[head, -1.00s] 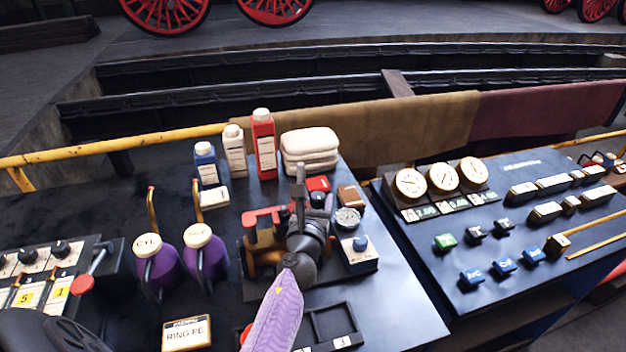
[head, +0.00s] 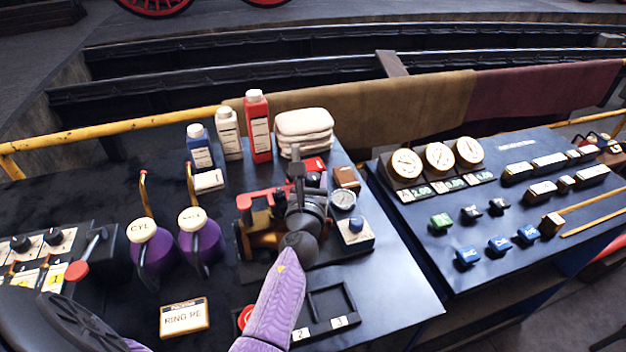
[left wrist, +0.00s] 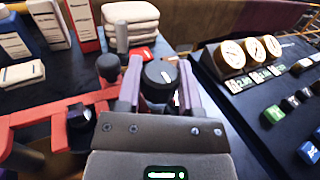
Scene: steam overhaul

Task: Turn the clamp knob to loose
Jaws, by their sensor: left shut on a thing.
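My left gripper (head: 306,208) reaches over the small red and brass clamp fixture (head: 258,202) in the middle of the bench. In the left wrist view its two purple-grey fingers (left wrist: 160,92) stand on either side of a round black knob (left wrist: 160,76) and are shut on it. I take this to be the clamp knob; any marking on it is hidden. The fixture's red arm (left wrist: 50,118) shows to the left of the fingers. A grey upright post (left wrist: 122,38) stands just beyond. My right gripper is not in view.
A gauge (head: 343,200) and a block with a blue knob (head: 355,234) stand close right of the gripper. Purple oil cans (head: 202,238), bottles (head: 259,128) and folded cloths (head: 304,128) surround the fixture. The bench front right (head: 390,290) is clear.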

